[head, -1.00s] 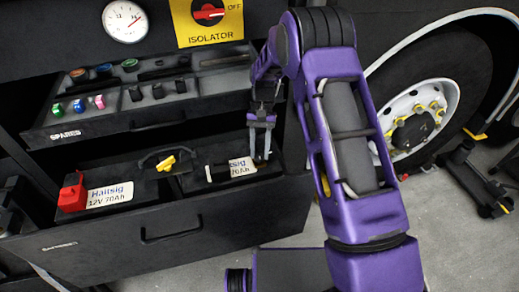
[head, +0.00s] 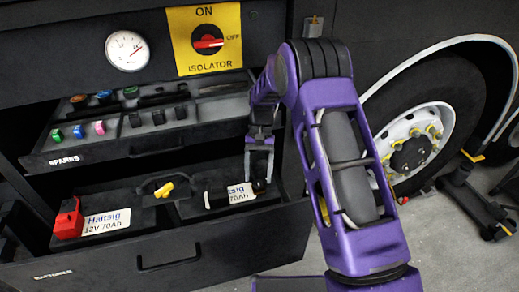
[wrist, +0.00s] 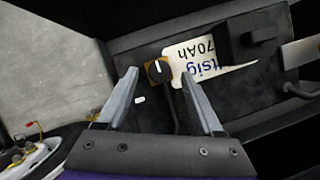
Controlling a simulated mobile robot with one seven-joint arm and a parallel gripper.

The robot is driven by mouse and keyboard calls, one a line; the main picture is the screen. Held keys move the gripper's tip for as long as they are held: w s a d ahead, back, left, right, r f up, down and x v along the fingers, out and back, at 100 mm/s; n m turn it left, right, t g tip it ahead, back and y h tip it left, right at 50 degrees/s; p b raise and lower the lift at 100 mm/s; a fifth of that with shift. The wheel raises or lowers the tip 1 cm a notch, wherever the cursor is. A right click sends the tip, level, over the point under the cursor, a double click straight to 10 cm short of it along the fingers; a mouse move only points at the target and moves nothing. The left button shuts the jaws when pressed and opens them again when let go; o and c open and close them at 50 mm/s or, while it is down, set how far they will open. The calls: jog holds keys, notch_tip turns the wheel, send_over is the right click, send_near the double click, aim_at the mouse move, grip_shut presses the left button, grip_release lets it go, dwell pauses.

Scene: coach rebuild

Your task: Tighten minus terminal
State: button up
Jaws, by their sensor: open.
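The minus terminal, a black knob with a white line on a square brass-coloured base, shows in the wrist view (wrist: 158,70) beside the battery's white label. In the head view it is a small dark knob (head: 259,185) at the right end of the right battery (head: 215,212). My gripper (wrist: 160,76) is open and empty. In the wrist view its fingertips lie on either side of the knob, with gaps on both sides; I cannot tell how far above it they are. In the head view my gripper (head: 260,180) points down at the knob and partly covers the label.
A second battery (head: 125,220) with a red terminal cap (head: 68,218) sits left in the same drawer (head: 160,258). A yellow knob (head: 164,190) stands between them. The spares drawer (head: 100,150) is open above, close behind my gripper. A wheel (head: 420,140) stands right.

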jog(key=p+v, duration=0.1)
jog(key=v, duration=1.5)
jog(key=shift+r, duration=0.25)
jog(key=shift+a, duration=0.1)
